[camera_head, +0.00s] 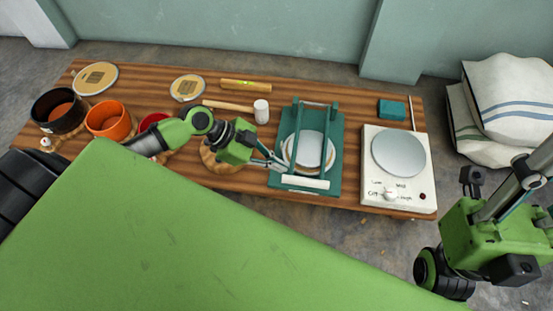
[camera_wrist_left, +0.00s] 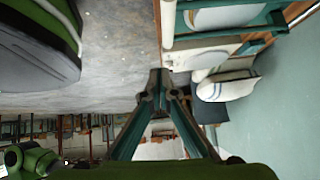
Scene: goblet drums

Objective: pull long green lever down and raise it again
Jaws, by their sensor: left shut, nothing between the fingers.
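A green press (camera_head: 335,170) stands on the wooden table, with a round white plate (camera_head: 308,150) in its middle. Its long green lever (camera_head: 325,140) has two side bars joined by a white handle (camera_head: 305,182) at the near end. My left gripper (camera_head: 283,166) is shut and empty by the left side of the press, close to the handle's left end. I cannot tell whether it touches. In the left wrist view, the shut fingertips (camera_wrist_left: 156,84) are below the white handle (camera_wrist_left: 167,22) and a green bar (camera_wrist_left: 235,28). My right arm is at the lower right; its fingertips are not clear.
A white scale (camera_head: 398,192) with a round plate stands right of the press. A mallet (camera_head: 261,110), orange pot (camera_head: 108,120) and black pot (camera_head: 58,110) are to the left. White sacks (camera_head: 510,105) lie on the floor at right.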

